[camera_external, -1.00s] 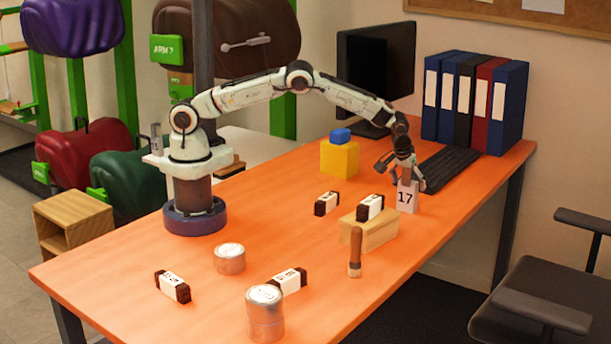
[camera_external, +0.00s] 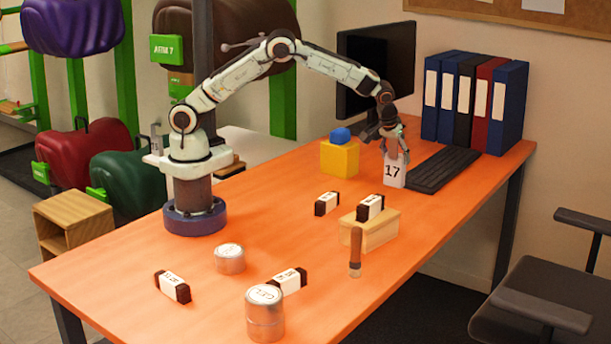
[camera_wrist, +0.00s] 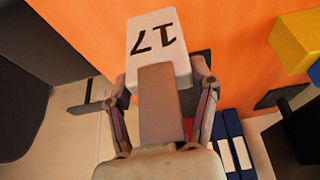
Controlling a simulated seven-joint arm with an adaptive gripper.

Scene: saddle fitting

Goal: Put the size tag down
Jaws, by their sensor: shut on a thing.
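The size tag (camera_external: 394,172) is a white block marked 17 with a brownish grip part above it. My gripper (camera_external: 393,143) is shut on the tag from above and holds it upright over the far part of the orange table (camera_external: 300,265), left of the keyboard. I cannot tell whether its lower edge touches the table. In the wrist view the tag (camera_wrist: 152,36) shows its 17 face upside down. The tag's grip part (camera_wrist: 158,105) lies between the two fingers (camera_wrist: 163,95).
A yellow block (camera_external: 340,158) with a blue piece on top stands to the left. The keyboard (camera_external: 443,169) is close on the right. A wooden block (camera_external: 369,231) bearing a dark-ended white piece, and a brush-like tool (camera_external: 355,252), are nearer.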

